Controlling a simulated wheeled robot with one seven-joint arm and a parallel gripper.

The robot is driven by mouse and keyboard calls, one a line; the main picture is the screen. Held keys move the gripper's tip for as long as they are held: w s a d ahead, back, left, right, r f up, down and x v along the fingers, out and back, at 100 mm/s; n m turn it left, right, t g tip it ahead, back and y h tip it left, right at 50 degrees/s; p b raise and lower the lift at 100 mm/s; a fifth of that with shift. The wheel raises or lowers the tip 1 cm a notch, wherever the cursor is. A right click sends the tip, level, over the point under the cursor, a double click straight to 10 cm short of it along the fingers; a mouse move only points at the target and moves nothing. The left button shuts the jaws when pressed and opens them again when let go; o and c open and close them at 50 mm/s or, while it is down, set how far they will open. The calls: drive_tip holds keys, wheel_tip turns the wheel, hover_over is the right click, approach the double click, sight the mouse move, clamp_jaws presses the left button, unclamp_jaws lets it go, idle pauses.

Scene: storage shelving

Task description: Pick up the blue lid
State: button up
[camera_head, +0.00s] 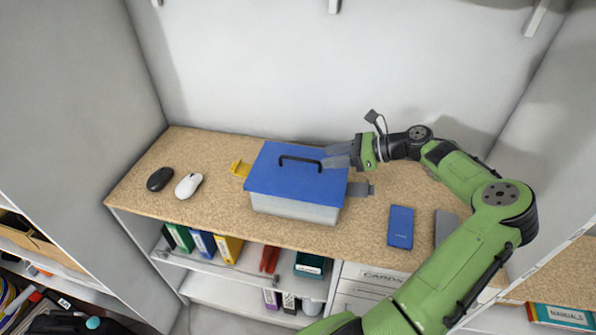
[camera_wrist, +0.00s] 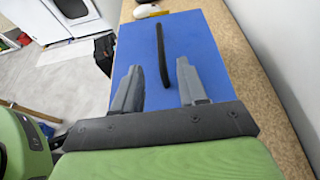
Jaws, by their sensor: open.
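The blue lid (camera_head: 270,180) lies on a translucent grey box (camera_head: 290,209) on the shelf top. A black arched handle (camera_head: 300,160) stands on the lid's middle. In the wrist view the lid (camera_wrist: 205,50) fills the centre, and the handle (camera_wrist: 162,52) runs lengthwise, its near end between the fingers. My gripper (camera_head: 326,159) is at the handle's right end in the head view. In the wrist view my gripper (camera_wrist: 160,78) has its two grey fingers apart, one on each side of the handle. I cannot tell whether they touch it.
A black mouse (camera_head: 160,179) and a white mouse (camera_head: 188,186) lie left of the box. A yellow latch (camera_head: 240,169) sticks out at its left side and a grey one (camera_head: 360,190) at its right. A blue phone-like slab (camera_head: 400,227) lies to the right. Walls close in the back and sides.

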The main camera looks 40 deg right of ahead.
sight(300, 166)
drive_tip(key=b+x, duration=0.1)
drive_tip(key=x, duration=0.7)
drive_tip(key=shift+w, duration=0.2)
drive_tip(key=shift+s, duration=0.1)
drive_tip(key=shift+c, duration=0.4)
clamp_jaws()
